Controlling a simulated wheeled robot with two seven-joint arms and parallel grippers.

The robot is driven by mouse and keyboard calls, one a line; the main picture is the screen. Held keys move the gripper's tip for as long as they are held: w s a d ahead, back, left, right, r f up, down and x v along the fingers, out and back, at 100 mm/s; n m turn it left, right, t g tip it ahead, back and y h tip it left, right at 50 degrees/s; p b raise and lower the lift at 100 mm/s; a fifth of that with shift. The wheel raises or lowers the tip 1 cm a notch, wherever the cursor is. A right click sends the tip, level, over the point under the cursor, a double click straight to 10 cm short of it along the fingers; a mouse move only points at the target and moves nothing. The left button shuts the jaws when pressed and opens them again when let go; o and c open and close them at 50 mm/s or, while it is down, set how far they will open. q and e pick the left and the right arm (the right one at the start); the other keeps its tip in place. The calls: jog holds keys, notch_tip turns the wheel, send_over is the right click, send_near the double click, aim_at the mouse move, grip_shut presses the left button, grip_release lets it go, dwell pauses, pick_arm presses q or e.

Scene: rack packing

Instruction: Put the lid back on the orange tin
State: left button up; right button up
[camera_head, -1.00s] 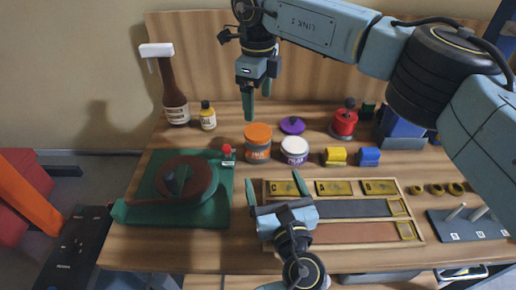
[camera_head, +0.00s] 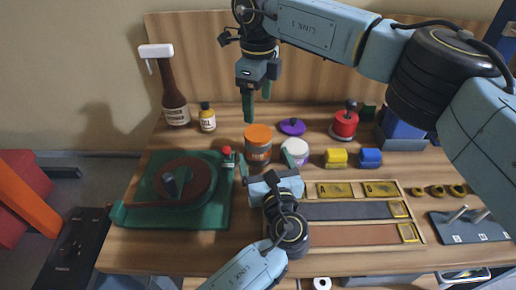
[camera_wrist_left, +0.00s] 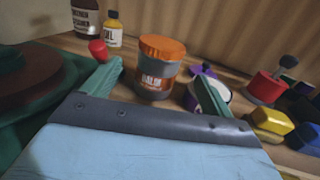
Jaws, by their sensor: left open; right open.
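The orange tin (camera_head: 258,152) is grey with an orange label and stands upright on the table. An orange lid (camera_head: 258,133) rests on its top; whether it is pressed down fully I cannot tell. In the left wrist view the tin (camera_wrist_left: 153,86) and lid (camera_wrist_left: 163,47) show between and beyond my fingers. My left gripper (camera_head: 266,163) is open and empty, low in front of the tin, its fingers pointing at it. My right gripper (camera_head: 257,105) is open and empty, pointing down above and behind the tin.
A white-topped purple tin (camera_head: 295,150) stands close right of the orange tin, with a purple lid (camera_head: 291,126) behind it. A green turntable base (camera_head: 215,212) is left. A red tin (camera_head: 344,124), yellow block (camera_head: 335,157) and blue block (camera_head: 370,157) are right.

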aim_at(261, 149)
pick_arm(q)
jog(key=shift+x, duration=2.75)
grip_shut()
pick_arm(e)
jog(key=n, duration=0.5)
jog(key=shift+n, duration=0.3)
jog(key=n, duration=1)
jog(key=shift+n, duration=0.4)
jog(key=n, duration=0.6)
jog(key=shift+r, duration=0.1)
